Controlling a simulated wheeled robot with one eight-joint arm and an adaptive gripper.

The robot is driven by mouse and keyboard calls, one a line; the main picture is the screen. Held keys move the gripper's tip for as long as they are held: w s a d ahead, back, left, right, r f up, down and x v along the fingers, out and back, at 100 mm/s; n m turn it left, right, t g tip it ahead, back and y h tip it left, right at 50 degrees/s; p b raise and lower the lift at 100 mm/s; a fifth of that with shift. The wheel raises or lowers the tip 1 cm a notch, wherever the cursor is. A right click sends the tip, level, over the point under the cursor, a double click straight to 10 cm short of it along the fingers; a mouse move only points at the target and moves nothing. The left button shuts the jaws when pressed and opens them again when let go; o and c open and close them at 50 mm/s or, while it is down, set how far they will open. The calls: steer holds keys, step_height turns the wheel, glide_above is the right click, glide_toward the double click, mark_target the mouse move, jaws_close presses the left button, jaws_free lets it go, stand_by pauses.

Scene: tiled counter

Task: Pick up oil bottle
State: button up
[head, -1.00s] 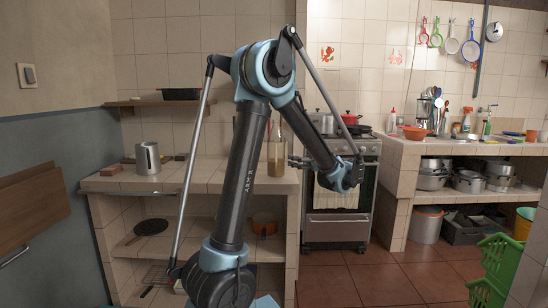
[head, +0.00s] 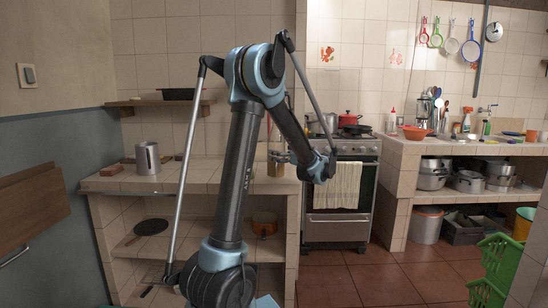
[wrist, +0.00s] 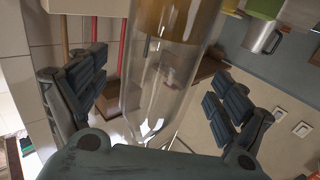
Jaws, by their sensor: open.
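The oil bottle is clear glass with amber-brown liquid. In the head view, its lower part (head: 275,168) shows on the left tiled counter beside my arm; its upper part is mostly hidden by the arm. In the wrist view, the bottle (wrist: 172,75) fills the middle, its amber liquid at the top edge and its clear part running down toward the palm. My gripper (wrist: 155,88) is open, with one dark ribbed finger on each side of the bottle. A gap shows on both sides. In the head view, my gripper (head: 281,156) is at the bottle, partly hidden.
A wall shelf (head: 150,103) holds a dark pan (head: 178,94). The stove (head: 340,180) stands just right of the counter.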

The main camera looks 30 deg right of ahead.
steer(key=x, duration=0.3)
steer(key=shift+w, duration=0.45)
steer(key=c, duration=1.4)
steer(key=shift+c, duration=0.2)
step_height(320, 180, up, 10)
steer(key=shift+r, duration=0.1)
